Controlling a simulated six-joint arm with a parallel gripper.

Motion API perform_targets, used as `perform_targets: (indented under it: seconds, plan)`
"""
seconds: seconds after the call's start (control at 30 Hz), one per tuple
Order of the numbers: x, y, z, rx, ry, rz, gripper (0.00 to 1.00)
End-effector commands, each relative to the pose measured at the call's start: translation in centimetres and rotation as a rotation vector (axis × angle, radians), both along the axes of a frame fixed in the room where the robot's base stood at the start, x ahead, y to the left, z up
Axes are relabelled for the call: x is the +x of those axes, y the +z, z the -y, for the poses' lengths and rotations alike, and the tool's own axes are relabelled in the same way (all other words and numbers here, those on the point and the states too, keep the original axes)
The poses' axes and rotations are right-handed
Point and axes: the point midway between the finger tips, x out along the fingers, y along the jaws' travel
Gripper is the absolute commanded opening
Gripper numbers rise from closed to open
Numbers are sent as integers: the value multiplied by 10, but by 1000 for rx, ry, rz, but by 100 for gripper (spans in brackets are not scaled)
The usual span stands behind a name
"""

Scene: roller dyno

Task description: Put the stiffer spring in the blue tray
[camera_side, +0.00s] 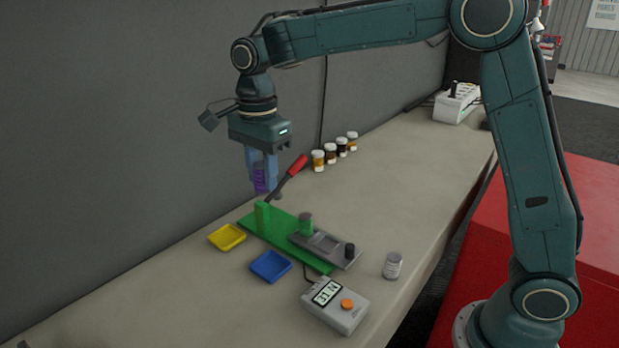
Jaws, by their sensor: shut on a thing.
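My gripper (262,168) hangs above the far left end of the green base, with its blue fingers shut on a purple spring (260,181). The spring is clear of the bench, and the fingers partly hide it. A green spring (306,225) stands upright on the grey plate of the test stand. The blue tray (270,267) lies on the bench in front of the green base (318,263) and looks empty. The yellow tray (227,237) lies to its left and also looks empty. I cannot tell by sight which spring is stiffer.
A red-handled lever (297,166) rises behind the green base, close right of my gripper. A meter with an orange button (336,304) and a small jar (393,265) stand at right. Several brown jars (331,154) stand along the wall.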

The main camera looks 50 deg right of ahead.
Motion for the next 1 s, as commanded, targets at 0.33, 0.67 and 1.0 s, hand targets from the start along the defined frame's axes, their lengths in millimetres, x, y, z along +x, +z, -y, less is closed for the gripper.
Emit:
perform_targets:
  seconds: [0.33, 0.67, 1.0]
  plan:
    - [-1, -53, 1, -2, 0, -6, 6]
    - [-1, -116, 1, -2, 0, -6, 6]
    - [0, -152, 1, -1, 0, -1, 6]
